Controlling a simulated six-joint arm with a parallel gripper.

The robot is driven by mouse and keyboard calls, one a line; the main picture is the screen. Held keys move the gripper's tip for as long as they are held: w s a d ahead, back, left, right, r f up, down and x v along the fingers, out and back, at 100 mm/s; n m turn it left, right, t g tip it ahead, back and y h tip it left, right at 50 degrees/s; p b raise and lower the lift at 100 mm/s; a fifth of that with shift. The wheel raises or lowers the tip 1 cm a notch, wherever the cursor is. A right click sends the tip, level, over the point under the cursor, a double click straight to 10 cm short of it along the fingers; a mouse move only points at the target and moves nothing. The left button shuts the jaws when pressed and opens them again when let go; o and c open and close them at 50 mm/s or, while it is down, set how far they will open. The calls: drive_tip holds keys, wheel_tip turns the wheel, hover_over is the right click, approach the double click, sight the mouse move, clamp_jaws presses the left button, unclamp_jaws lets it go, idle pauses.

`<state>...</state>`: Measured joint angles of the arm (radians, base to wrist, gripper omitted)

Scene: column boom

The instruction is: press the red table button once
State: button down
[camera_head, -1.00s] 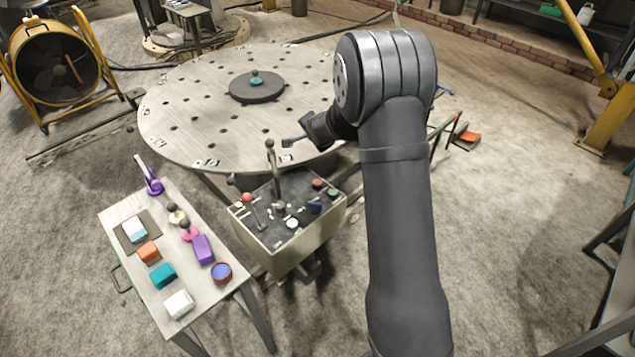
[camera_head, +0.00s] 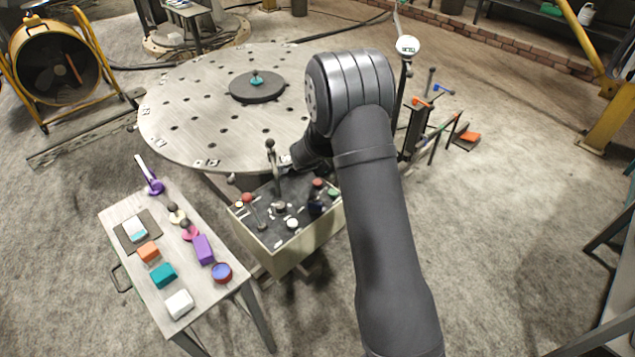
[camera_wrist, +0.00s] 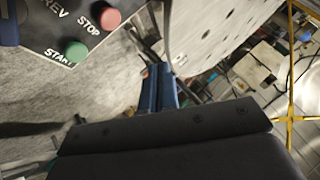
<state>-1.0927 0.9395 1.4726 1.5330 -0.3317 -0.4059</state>
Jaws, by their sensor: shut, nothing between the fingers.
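A control box (camera_head: 290,240) with a dark top stands at the edge of the round table. A red button (camera_head: 318,183) sits at its far right, beside a green button (camera_head: 333,192). In the wrist view the red button (camera_wrist: 98,17) is at the top left, labelled STOP, with the green button (camera_wrist: 76,52) below it, labelled START. A second red knob (camera_head: 247,197) is at the box's left side. My gripper (camera_wrist: 158,70) is shut and empty, to the right of both buttons and apart from them in the wrist view. In the head view my wrist mostly hides it.
An upright lever (camera_head: 272,160) with a round knob rises from the box near my wrist. The round perforated table (camera_head: 190,110) lies behind. A side table (camera_head: 125,208) with several coloured blocks stands at left. Thin posts (camera_head: 415,125) stand right of my arm.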

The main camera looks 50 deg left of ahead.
sight(317, 184)
drive_tip(key=shift+f, duration=3.95)
drive_tip(key=shift+f, duration=0.4)
drive_tip(key=shift+f, duration=0.5)
drive_tip(key=shift+r, duration=0.95)
drive_tip(key=shift+r, duration=0.1)
drive_tip(key=shift+r, duration=2.4)
drive_tip(key=shift+f, duration=0.1)
